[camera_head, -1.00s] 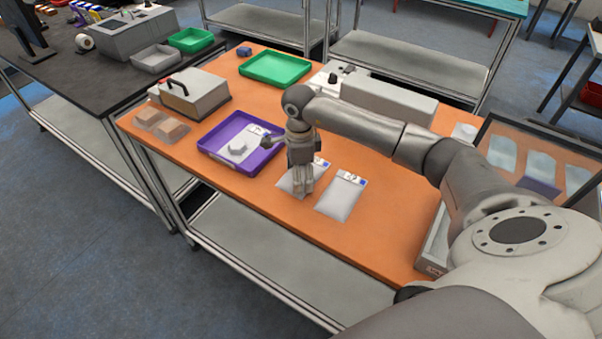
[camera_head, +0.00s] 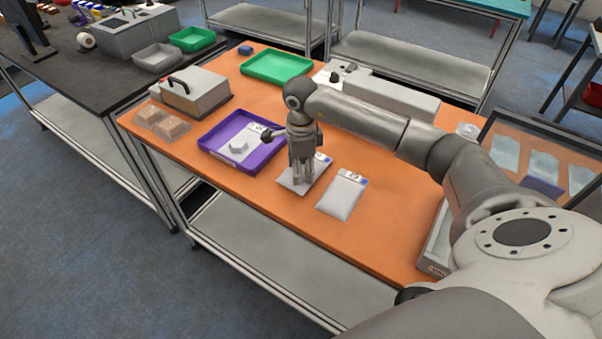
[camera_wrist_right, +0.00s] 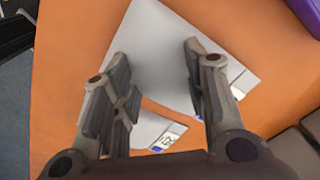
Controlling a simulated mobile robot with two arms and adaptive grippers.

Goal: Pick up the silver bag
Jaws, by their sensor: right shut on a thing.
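A flat silver bag (camera_head: 288,184) with a white and blue label end is at my right gripper (camera_head: 302,181), near the front of the orange table. The right gripper points down with its fingers on the bag and hides part of it. In the right wrist view the bag (camera_wrist_right: 158,55) shows between the two fingers (camera_wrist_right: 157,70), which are shut on it. Whether it is clear of the table I cannot tell. A second silver bag (camera_head: 341,196) lies flat just to the right. My left gripper is out of view.
A purple tray (camera_head: 213,160) holding a silver bag (camera_head: 238,147) is just left of the gripper. A green tray (camera_head: 250,70), a grey box with a black handle (camera_head: 195,97) and packaged brown items (camera_head: 163,121) stand farther back and left. The table front (camera_head: 270,205) is clear.

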